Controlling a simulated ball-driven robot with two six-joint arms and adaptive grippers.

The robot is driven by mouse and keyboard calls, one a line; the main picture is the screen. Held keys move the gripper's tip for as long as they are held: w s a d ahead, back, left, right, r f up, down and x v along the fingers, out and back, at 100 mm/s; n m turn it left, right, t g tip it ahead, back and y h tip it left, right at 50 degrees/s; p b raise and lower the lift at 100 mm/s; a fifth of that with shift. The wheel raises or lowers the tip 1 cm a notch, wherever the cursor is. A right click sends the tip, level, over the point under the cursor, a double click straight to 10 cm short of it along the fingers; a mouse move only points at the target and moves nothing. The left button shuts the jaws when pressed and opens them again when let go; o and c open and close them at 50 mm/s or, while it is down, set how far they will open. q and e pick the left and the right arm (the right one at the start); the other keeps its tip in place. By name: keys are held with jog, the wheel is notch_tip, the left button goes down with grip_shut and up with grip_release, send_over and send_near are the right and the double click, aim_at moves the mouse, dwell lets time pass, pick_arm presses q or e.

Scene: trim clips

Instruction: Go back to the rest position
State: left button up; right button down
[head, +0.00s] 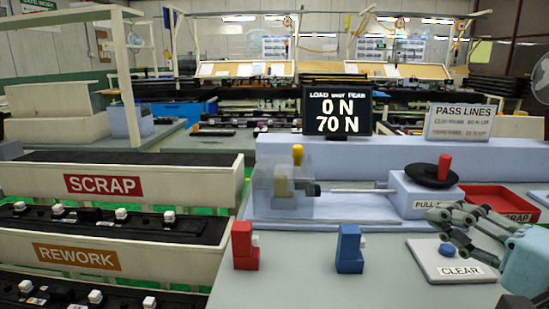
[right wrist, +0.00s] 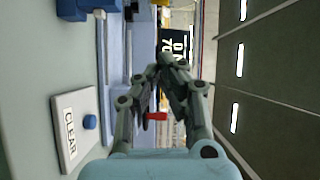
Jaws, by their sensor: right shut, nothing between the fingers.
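My right gripper (head: 440,217) is at the right of the head view, its fingers pointing left above the white CLEAR plate (head: 435,268) and its blue button (head: 447,249). Its fingers are together and hold nothing. In the right wrist view the fingertips (right wrist: 160,76) meet, with the CLEAR plate (right wrist: 75,130) off to the left. I cannot tell the exact height of the fingers above the button. My left gripper is in neither view.
A red block (head: 243,246) and a blue block (head: 349,250) stand on the grey table. Behind are the pull fixture with a red-knobbed black wheel (head: 431,176), a red scrap tray (head: 497,203) and a display (head: 338,110) reading 0 N and 70 N. SCRAP and REWORK bins (head: 78,257) stand left.

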jog(key=s+a+f+n+g+h, duration=0.2)
jog(key=s+a+f+n+g, duration=0.3)
jog(key=s+f+n+g, duration=0.4)
jog(key=s+d+f+n+g+h, duration=0.35)
jog(key=s+d+f+h, duration=0.4)
jog(key=s, duration=0.35)
jog(key=s+d+f+g, duration=0.1)
jog(key=s+d+f, duration=0.1)
jog(key=f, duration=1.1)
jog(key=s+d+f, duration=0.1)
jog(key=d+f, duration=0.1)
jog(key=f, duration=1.1)
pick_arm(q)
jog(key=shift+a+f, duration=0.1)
pick_arm(e)
jog(key=s+f+g, duration=0.1)
jog(key=s+f, duration=1.4)
jog(key=s, duration=0.2)
jog(key=shift+s+d+f, duration=0.15)
jog(key=shift+s+d, duration=0.05)
jog(key=shift+s, duration=0.1)
